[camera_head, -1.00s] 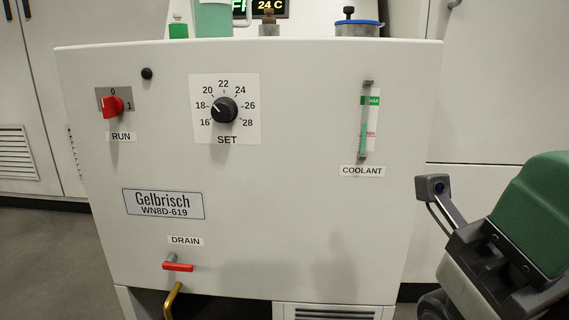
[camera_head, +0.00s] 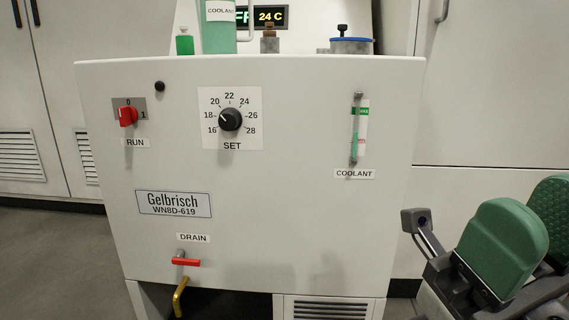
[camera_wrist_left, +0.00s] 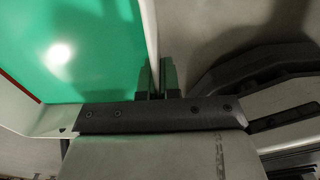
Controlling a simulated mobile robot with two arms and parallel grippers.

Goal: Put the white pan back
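In the left wrist view a white pan (camera_wrist_left: 150,25) holds green liquid (camera_wrist_left: 90,50), with a short red line near its left wall. My left gripper (camera_wrist_left: 156,80) is at its right wall. The two fingertips are close together with the thin wall between them, so it looks shut on the pan. The head view shows neither the pan nor my left gripper.
A white machine (camera_head: 300,220) fills the middle, with a red drain lever (camera_head: 186,262), a brass spout (camera_head: 179,295) and a dark opening (camera_head: 230,305) beneath. A green coolant container (camera_head: 217,35) stands on top. White cabinets (camera_head: 490,90) line the back. Grey floor is clear at left.

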